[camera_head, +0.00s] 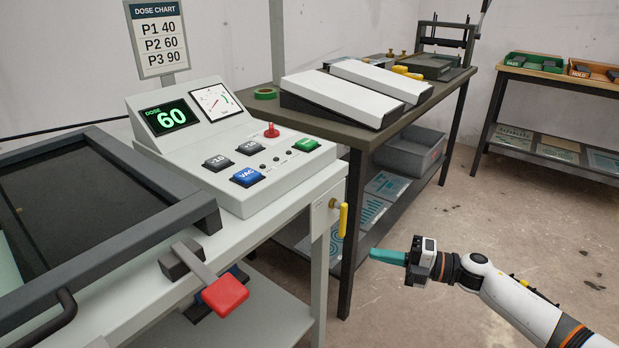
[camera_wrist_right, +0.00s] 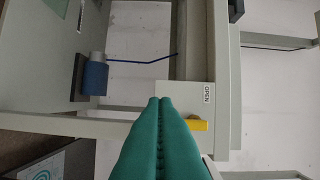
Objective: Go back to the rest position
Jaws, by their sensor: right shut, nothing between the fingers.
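My right gripper (camera_head: 388,256), with teal fingers, comes in from the lower right. It is over the floor, to the right of the control desk (camera_head: 250,198), and holds nothing. In the right wrist view its fingers (camera_wrist_right: 160,104) are pressed together. Their tips overlap the image of a panel marked OPEN with a yellow lever (camera_wrist_right: 197,125). In the head view the same yellow lever (camera_head: 343,219) hangs on the desk's right side, with a gap between it and the fingertips. My left gripper does not show.
A dark-framed unit (camera_head: 100,235) with a red-ended handle (camera_head: 224,292) stands at left. The desk display (camera_head: 170,117) reads 60. A dark table (camera_head: 357,140) carries white sloped units behind the right gripper. A shelf with bins (camera_head: 532,62) stands far right. Floor around the right arm is clear.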

